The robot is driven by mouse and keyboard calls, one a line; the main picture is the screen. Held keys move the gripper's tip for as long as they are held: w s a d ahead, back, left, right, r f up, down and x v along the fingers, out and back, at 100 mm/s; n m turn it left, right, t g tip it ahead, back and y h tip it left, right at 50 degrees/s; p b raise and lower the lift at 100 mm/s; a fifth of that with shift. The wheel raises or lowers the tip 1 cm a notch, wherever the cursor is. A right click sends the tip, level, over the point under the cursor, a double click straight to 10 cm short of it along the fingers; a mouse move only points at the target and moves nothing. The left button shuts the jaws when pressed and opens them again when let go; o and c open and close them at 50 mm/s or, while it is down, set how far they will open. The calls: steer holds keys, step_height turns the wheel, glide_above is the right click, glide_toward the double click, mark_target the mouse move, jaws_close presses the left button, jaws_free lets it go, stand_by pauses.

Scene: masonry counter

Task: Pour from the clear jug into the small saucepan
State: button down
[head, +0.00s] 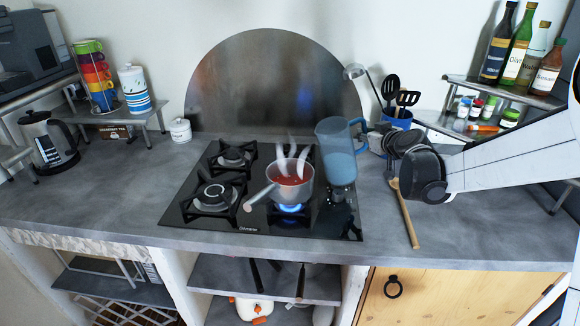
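The clear jug (336,160), bluish with a blue handle, is upright over the right side of the black hob, right of the saucepan. It looks partly filled with a clear liquid. My gripper (372,142) reaches in from the right and appears closed on the jug's handle; its fingertips are small and partly hidden. I cannot clearly tell whether the jug's base touches the hob. The small saucepan (306,188) sits on the lit front burner with red contents and rising steam, its handle pointing front left.
A wooden spoon (405,213) lies on the counter below my gripper. A utensil holder (398,121) stands behind it. Bottles (518,50) and spice jars stand on a right-hand rack. A kettle (50,140) and stacked cups (96,76) are at left. The left front counter is clear.

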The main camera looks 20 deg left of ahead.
mark_target(352, 121)
steer(key=shift+s+a+r+n+h+p, duration=0.15)
steer(key=shift+r+n+p, duration=0.1)
steer(key=shift+r, duration=0.15)
steer(key=shift+s+a+r+n+h+p, duration=0.1)
steer(key=shift+a+r+n+h+p, duration=0.1)
steer(key=shift+r, duration=0.15)
steer(key=shift+s+a+r+n+t+h+p, duration=0.2)
steer(key=shift+s+a+r+n+t+p, duration=0.15)
steer(key=shift+s+a+r+n+p, duration=0.25)
steer(key=shift+s+a+r+n+t+h+p, duration=0.15)
steer(key=shift+s+a+r+n+t+p, duration=0.15)
steer(key=shift+a+n+p, duration=0.35)
steer(key=shift+s+a+r+n+t+p, duration=0.3)
steer(key=shift+r+n+p, duration=0.1)
steer(key=shift+n+p, duration=0.15)
steer(key=shift+s+a+r+n+t+p, duration=0.15)
steer(key=shift+s+a+r+n+p, duration=0.1)
steer(key=shift+r+n+p, duration=0.25)
steer(key=shift+s+a+n, duration=0.1)
steer(key=shift+a+n, duration=0.15)
steer(key=shift+s+a+r+n+t+h+p, duration=0.2)
steer(key=shift+a+n+t+h+p, duration=0.1)
steer(key=shift+p, duration=0.1)
steer(key=shift+s, duration=0.15)
steer(key=shift+s+a+r+n+t+h+p, duration=0.3)
steer(key=shift+s+a+r+n+t+p, duration=0.25)
steer(key=shift+r, duration=0.2)
stand_by(1.4)
